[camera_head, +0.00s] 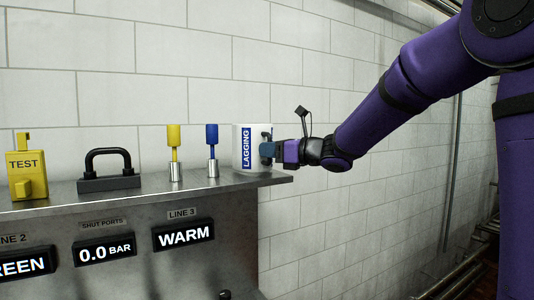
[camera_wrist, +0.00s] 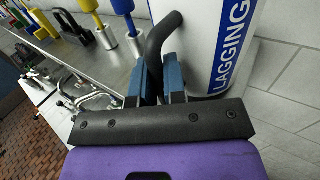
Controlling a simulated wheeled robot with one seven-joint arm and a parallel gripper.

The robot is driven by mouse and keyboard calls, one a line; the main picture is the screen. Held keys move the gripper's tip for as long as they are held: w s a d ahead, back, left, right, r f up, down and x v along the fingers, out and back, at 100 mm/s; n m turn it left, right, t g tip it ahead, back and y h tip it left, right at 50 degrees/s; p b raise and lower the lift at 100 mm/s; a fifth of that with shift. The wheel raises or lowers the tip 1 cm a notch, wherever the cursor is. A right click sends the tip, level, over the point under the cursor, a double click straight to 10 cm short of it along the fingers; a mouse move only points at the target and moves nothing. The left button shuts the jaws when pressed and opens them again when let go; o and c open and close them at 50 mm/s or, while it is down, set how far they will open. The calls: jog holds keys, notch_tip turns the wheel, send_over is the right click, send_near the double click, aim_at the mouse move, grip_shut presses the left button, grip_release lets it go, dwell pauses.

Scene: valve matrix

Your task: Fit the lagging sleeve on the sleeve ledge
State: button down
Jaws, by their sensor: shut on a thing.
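The lagging sleeve (camera_head: 240,146) is a white cylinder with a blue band lettered LAGGING. It stands upright at the right end of the grey metal ledge (camera_head: 222,183). In the wrist view the sleeve (camera_wrist: 205,50) fills the upper right, with a black curved handle on its side. My gripper (camera_head: 267,147) is at the sleeve's right side in the head view. In the wrist view its blue fingers (camera_wrist: 163,80) are shut on the black handle. Whether the sleeve's base touches the ledge is hard to tell.
Left along the ledge are a blue-handled valve (camera_head: 212,140), a yellow-handled valve (camera_head: 174,140), a black-handled block (camera_head: 109,172) and a yellow TEST block (camera_head: 26,168). The panel below has displays reading WARM (camera_head: 183,235) and 0.0 BAR (camera_head: 104,250). A tiled wall stands behind.

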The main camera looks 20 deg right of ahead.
jog(key=r, duration=0.2)
jog(key=shift+s+a+r, duration=0.1)
jog(key=shift+s+r, duration=0.25)
jog(key=shift+r, duration=0.05)
jog(key=s+a+r, duration=0.1)
jog(key=s, duration=1.4)
jog(key=s+d+f+m+t+h, duration=0.1)
jog(key=s+d+m+t+h, duration=0.2)
jog(key=d, duration=0.8)
jog(key=s+d+m+h, duration=0.3)
jog(key=d+h, duration=0.2)
jog(key=d, duration=0.6)
jog(key=s+d+f+m+t+h, duration=0.1)
jog(key=s+d+m+t+h, duration=0.2)
jog(key=d, duration=0.7)
jog(key=s+d+f+m+g+h, duration=0.1)
jog(key=s+d+m+g+h, duration=0.3)
jog(key=s, duration=0.6)
jog(key=s+d+f+m+h, duration=0.1)
jog(key=s+d+m+h, duration=0.1)
jog(key=s+d+h, duration=0.65)
jog(key=s+d+f+m+g+h, duration=0.1)
jog(key=s+d+m+g+h, duration=0.2)
jog(key=s, duration=0.8)
jog(key=w+d+t, duration=0.1)
jog(key=w+d, duration=0.2)
jog(key=d, duration=1.3)
jog(key=shift+f+y, duration=0.3)
jog(key=shift+y, duration=0.15)
jog(key=shift+f, duration=0.1)
